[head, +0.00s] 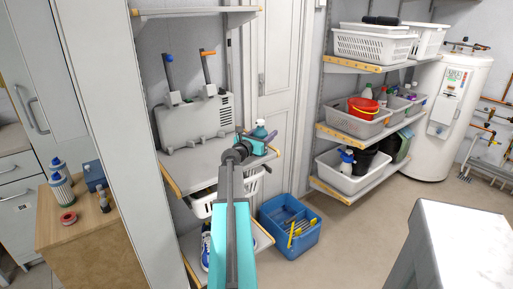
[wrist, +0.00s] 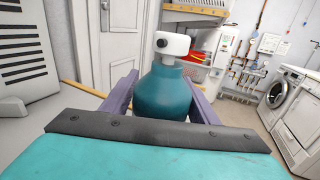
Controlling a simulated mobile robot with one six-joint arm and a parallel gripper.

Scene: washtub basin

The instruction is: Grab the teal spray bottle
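The teal spray bottle (wrist: 163,92) with a white top stands upright in the middle of the wrist view. In the head view its white and teal top (head: 260,130) shows just beyond my gripper (head: 252,143), at the right end of the grey shelf. In the wrist view the two purple fingers of my gripper (wrist: 162,98) lie on either side of the bottle. No clear gap shows between fingers and bottle, but I cannot tell whether they press on it. The bottle's lower part is hidden behind the gripper's dark front edge.
A grey machine (head: 195,122) with two upright handles stands left of my gripper on the shelf (head: 195,165). A white basket (head: 203,203) sits below, and a blue crate (head: 290,240) stands on the floor. Shelves with bins are at right. The floor at centre right is clear.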

